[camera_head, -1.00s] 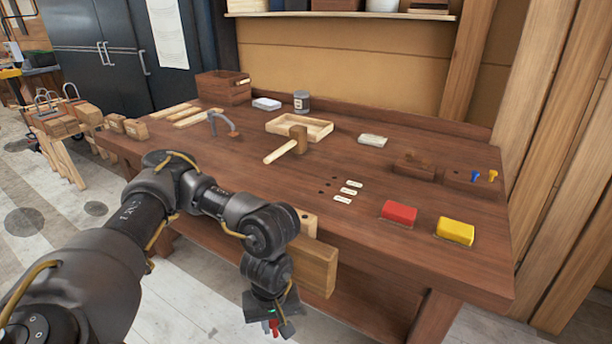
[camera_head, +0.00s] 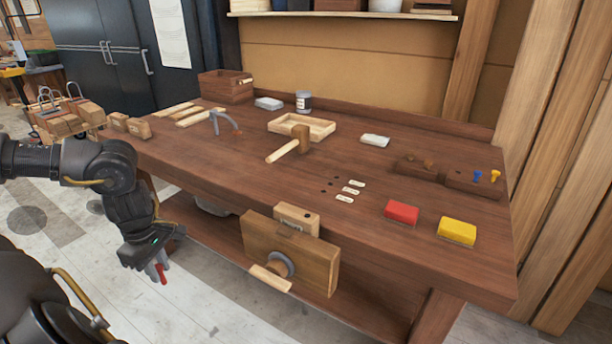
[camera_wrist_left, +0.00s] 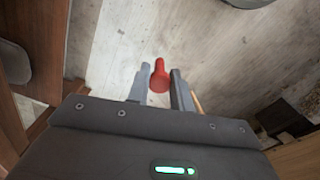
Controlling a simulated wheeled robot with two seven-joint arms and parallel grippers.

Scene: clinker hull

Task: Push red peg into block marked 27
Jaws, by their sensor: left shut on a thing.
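The red peg (camera_head: 162,274) is held in my left gripper (camera_head: 157,262), in front of the bench's left end and below the level of its top. In the left wrist view the red peg (camera_wrist_left: 159,77) sits between the two grey fingers, its round end toward the camera. Two small wooden blocks (camera_head: 138,129) stand at the far left corner of the bench top, and several more wooden blocks (camera_head: 62,125) sit on a sawhorse beyond. No number 27 is legible, so I cannot tell which block carries it. My right gripper is out of view.
A wooden vise (camera_head: 290,250) juts from the bench's front edge, right of my left gripper. On the bench top (camera_head: 240,175) are a mallet (camera_head: 285,149), a tray (camera_head: 318,128), a red block (camera_head: 401,212) and a yellow block (camera_head: 457,231). Floor (camera_head: 190,310) is open below the gripper.

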